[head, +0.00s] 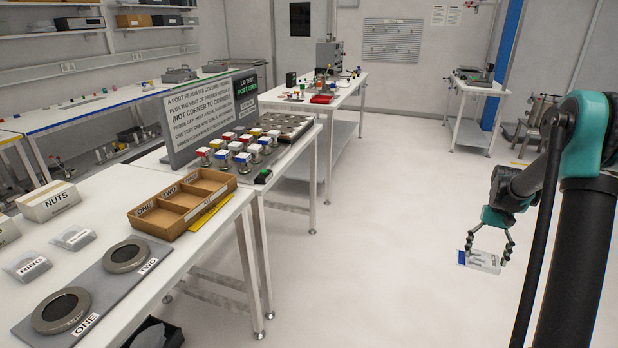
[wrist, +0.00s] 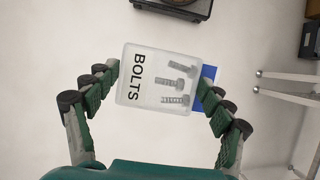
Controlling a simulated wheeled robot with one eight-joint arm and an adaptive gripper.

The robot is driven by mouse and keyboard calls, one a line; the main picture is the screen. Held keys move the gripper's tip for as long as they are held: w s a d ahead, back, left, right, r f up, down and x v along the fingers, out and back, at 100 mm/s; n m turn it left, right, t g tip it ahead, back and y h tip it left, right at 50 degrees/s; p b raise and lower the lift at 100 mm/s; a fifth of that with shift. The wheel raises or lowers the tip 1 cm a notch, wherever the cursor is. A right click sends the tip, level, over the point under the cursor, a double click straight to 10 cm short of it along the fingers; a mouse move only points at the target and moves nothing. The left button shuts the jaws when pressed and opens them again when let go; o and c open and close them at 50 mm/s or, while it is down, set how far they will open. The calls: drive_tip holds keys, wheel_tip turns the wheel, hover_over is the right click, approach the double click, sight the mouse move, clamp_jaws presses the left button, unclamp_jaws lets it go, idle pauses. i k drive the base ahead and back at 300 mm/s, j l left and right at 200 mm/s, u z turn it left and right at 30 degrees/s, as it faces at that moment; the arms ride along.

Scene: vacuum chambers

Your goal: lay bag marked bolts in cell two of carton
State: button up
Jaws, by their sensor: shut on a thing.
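My gripper (head: 490,248) is shut on the bag marked BOLTS (head: 480,262) and holds it over open floor at the right in the head view. In the wrist view the bag (wrist: 157,79) lies between the two green fingers (wrist: 158,92); it is clear, with several bolts inside and a blue patch at its right edge. The brown carton (head: 160,222) sits on the white table at the left, far from my gripper. It has cells in a row labelled ONE, TWO and a third whose label is hard to read; I see nothing in them.
A NUTS box (head: 48,201), a RING bag (head: 27,265) and a grey plate (head: 85,290) with two dark rings share the carton's table. A sign (head: 205,115) and several colour-capped jars (head: 243,150) stand on the bench behind. The floor (head: 400,240) between my gripper and the tables is clear.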

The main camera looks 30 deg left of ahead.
sight(188, 203)
drive_tip(key=i+z, duration=0.3)
drive_tip(key=i, duration=0.55)
drive_tip(key=i+z, duration=0.25)
drive_tip(key=i, duration=0.6)
drive_tip(key=i+u, duration=0.15)
drive_tip(key=u, duration=0.3)
drive_tip(key=i+u, duration=0.1)
drive_tip(key=u, duration=0.35)
drive_tip(key=i+l+u, duration=0.1)
drive_tip(key=u, duration=2.1)
